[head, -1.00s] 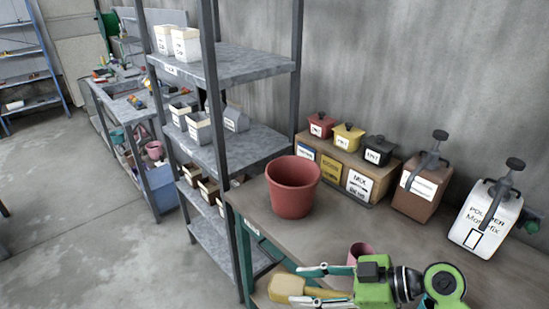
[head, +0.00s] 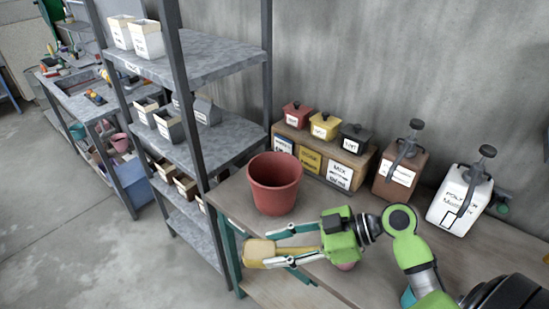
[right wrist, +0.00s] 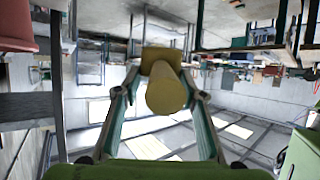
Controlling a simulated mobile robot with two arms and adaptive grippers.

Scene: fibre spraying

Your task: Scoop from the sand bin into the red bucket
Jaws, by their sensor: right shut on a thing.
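The red bucket (head: 274,186) stands upright on the workbench, near its left end. My right gripper (head: 287,247) is shut on a tan scoop (head: 259,253) and holds it in front of the bucket, apart from it, by the bench's front left edge. The scoop (right wrist: 165,93) also shows between the fingers in the right wrist view. The red bucket (right wrist: 18,27) shows in that view's upper left corner. I cannot see the bucket's contents or whether the scoop carries sand. I cannot make out a sand bin. My left gripper is not in view.
A wooden box (head: 340,172) with small lidded pots stands behind the bucket. A brown container (head: 400,177) and a white jug (head: 459,200) stand to its right. A metal shelf (head: 215,65) rises close on the left. A small pink pot is mostly hidden behind my gripper.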

